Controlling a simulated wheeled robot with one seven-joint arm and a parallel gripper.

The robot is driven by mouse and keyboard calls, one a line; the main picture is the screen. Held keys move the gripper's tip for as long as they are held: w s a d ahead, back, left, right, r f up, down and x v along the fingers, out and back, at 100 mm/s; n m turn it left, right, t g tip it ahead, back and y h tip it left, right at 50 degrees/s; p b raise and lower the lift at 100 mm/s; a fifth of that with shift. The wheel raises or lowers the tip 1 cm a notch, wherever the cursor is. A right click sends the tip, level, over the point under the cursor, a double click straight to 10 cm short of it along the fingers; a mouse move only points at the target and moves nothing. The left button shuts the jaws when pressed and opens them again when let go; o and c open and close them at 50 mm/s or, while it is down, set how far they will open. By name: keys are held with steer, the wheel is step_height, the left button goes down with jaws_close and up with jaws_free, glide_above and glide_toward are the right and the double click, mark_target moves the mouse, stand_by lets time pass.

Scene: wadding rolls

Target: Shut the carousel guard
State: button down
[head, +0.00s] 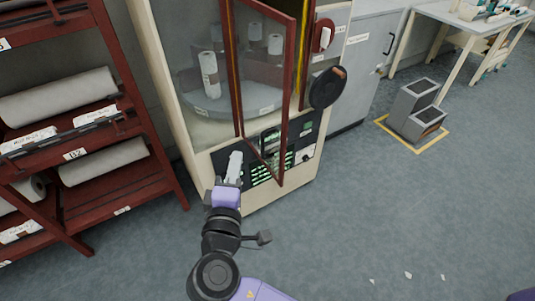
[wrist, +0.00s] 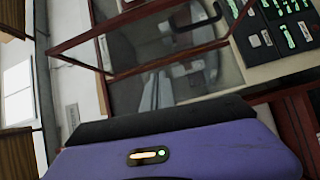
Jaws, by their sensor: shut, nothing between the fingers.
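The carousel guard (head: 290,100) is a glass door in a red-brown frame. It stands open, swung out from the cream carousel cabinet (head: 165,80). Its lower corner juts out in front of the control panel. A black handle (head: 269,142) shows near its bottom. My gripper (head: 236,158) is shut and empty, low in front of the cabinet, left of the guard's lower part. I cannot tell whether it touches the guard.
White rolls (head: 209,75) stand on the grey carousel inside. A red-brown rack (head: 165,185) with rolls is at the left. A round black part (head: 327,87) sticks out at the cabinet's right. The floor at the lower right is mostly clear.

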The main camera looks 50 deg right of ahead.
steer(key=s+d+m+g+h, duration=0.1)
steer(key=s+g+h, duration=0.1)
steer(key=s, duration=0.2)
steer(key=p, duration=0.2)
glide_toward(283, 122)
steer(key=w+d, duration=0.1)
steer(key=w, duration=0.3)
steer(key=d, duration=0.1)
steer(key=d+p, duration=0.1)
steer(key=d, duration=0.1)
steer(key=shift+s+d+r+g, duration=0.15)
steer(key=shift+s+g, duration=0.15)
steer(key=shift+s, duration=0.1)
steer(key=shift+s+d+p, duration=0.1)
steer(key=shift+d+p, duration=0.25)
steer(key=shift+d, duration=0.05)
